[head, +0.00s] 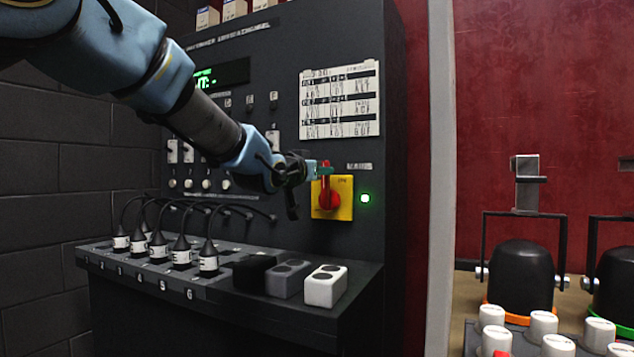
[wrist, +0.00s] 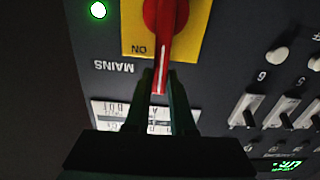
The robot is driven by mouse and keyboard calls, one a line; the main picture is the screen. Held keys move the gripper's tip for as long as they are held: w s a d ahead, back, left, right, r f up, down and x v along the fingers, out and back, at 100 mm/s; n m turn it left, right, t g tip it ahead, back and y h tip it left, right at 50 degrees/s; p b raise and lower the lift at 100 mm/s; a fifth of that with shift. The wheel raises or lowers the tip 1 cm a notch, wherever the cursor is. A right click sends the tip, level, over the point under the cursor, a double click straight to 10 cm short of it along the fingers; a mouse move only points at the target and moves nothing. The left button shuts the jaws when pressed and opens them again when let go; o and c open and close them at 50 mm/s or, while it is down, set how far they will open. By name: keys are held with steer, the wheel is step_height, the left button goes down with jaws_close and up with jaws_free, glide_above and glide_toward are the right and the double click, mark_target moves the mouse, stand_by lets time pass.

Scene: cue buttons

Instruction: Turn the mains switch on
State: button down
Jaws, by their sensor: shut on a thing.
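The mains switch is a red rotary handle (head: 327,194) on a yellow plate (head: 346,187), set on the front of a dark control cabinet. The handle stands upright in the head view. In the wrist view, which is upside down, the red handle (wrist: 162,45) lies beside the ON mark on the yellow plate (wrist: 196,30). My gripper (head: 319,172) is shut on the upper end of the handle. The wrist view shows my gripper's fingers (wrist: 161,80) on either side of it. A green lamp (head: 365,198) beside the plate is lit; it also shows in the wrist view (wrist: 98,10).
A shelf below holds several black plugs with cables (head: 158,247) and black, grey and white blocks (head: 325,286). A white chart (head: 340,101) is above the switch. A green display (head: 221,76) is lit. Black domed objects (head: 521,277) stand at the right.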

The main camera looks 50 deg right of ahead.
steer(key=shift+s, duration=0.15)
stand_by(0.4)
steer(key=c, duration=0.8)
jaws_free()
steer(key=shift+o, duration=0.2)
steer(key=shift+a, duration=0.1)
steer(key=b+v, duration=0.1)
steer(key=v, duration=0.9)
steer(key=shift+a+b, duration=0.25)
steer(key=shift+b, duration=0.05)
steer(key=shift+s, duration=0.1)
